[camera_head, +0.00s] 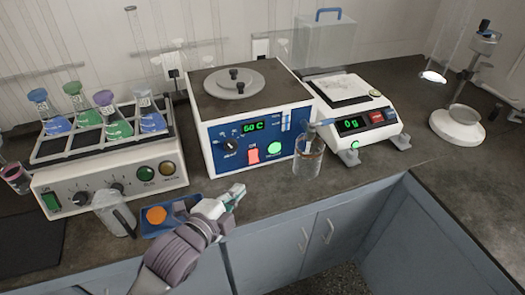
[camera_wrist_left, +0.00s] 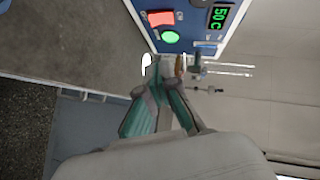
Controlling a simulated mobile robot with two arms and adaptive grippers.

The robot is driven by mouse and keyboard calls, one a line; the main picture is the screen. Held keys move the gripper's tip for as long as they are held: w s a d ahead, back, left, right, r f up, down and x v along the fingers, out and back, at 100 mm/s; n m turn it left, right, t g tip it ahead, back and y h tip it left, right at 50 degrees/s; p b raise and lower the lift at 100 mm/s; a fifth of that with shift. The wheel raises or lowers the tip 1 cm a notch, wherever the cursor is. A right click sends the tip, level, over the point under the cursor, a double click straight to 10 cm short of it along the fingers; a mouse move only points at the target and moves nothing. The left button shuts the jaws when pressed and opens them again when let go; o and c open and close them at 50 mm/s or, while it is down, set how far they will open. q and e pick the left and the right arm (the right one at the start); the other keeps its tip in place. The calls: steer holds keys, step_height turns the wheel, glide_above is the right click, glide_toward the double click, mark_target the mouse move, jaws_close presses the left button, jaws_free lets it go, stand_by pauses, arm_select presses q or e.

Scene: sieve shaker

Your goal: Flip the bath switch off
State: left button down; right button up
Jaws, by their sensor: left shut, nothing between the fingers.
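The water bath (camera_head: 218,158) is a white box with a blue front panel, standing at the middle of the bench. Its display reads 60 C in green. The red bath switch (camera_head: 253,156) is on the panel below the display, beside a round green light (camera_head: 274,148). The red switch also shows near the top of the left wrist view (camera_wrist_left: 161,19). My left gripper (camera_head: 238,190) is shut and empty, in front of and below the panel, apart from the switch. Its teal fingers show in the left wrist view (camera_wrist_left: 163,82). My right gripper is not in view.
A flask shaker (camera_head: 160,172) with several colored flasks stands left. A glass beaker (camera_head: 308,160) with liquid stands close to the bath's right front. A balance (camera_head: 375,127) is further right. A clear jug (camera_head: 113,215) and a blue tray (camera_head: 155,228) sit near the front edge.

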mark_target(254, 156)
arm_select(q)
steer(key=x, duration=1)
steer(key=shift+w+d+r, duration=0.1)
steer(key=shift+w+d, duration=0.1)
steer(key=shift+w, duration=0.05)
steer(key=w, duration=0.1)
steer(key=w+a+f, duration=0.1)
steer(key=shift+w+f, duration=0.1)
steer(key=shift+w, duration=0.3)
steer(key=shift+w+a+f, duration=0.15)
steer(key=shift+w, duration=0.1)
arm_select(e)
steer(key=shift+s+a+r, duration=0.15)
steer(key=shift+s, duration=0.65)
